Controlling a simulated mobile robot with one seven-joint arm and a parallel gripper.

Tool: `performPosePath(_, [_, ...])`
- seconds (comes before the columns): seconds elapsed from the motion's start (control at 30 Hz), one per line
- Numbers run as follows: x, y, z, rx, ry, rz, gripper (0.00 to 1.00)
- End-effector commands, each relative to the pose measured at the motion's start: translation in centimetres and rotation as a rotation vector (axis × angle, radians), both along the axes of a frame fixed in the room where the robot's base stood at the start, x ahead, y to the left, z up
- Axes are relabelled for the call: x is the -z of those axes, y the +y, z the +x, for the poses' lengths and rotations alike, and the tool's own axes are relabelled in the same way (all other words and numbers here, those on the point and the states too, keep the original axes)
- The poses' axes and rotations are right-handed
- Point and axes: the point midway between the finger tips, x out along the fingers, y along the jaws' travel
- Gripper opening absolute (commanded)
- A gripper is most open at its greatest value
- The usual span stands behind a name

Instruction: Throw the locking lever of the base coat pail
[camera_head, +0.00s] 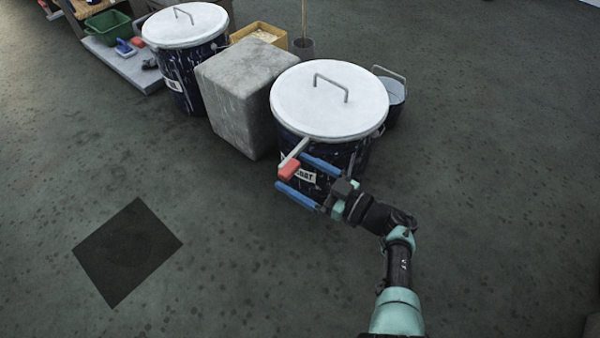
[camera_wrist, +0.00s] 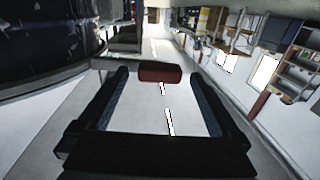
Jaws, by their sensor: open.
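The pail (camera_head: 345,155) is dark blue with white marks, a white lid (camera_head: 330,100) with a wire handle, and a label whose visible end reads like "COAT". Its locking lever (camera_head: 295,152) sticks out from the front rim and ends in a red grip (camera_head: 289,170). My gripper (camera_head: 280,173) is open, its two blue fingers on either side of the red grip or close to it. In the wrist view the red grip (camera_wrist: 160,73) lies between the tips of my gripper (camera_wrist: 162,75), with gaps showing on both sides. The pail wall (camera_wrist: 50,45) fills the upper left there.
A grey block (camera_head: 243,90) stands against the pail's left, with a second lidded pail (camera_head: 187,27) beyond it. A small bucket (camera_head: 393,90) stands behind right. A dark square mat (camera_head: 127,252) lies front left; the floor around it is clear.

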Motion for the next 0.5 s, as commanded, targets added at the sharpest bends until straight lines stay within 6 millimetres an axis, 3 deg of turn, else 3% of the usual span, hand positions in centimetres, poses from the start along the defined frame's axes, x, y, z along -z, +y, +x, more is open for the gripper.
performPosePath(0.27, [0.0,-0.3,-0.1,0.003,0.001,0.001,0.99])
performPosePath(0.5, [-0.2,-3.7,-1.9,0.007,0.002,-0.001,0.99])
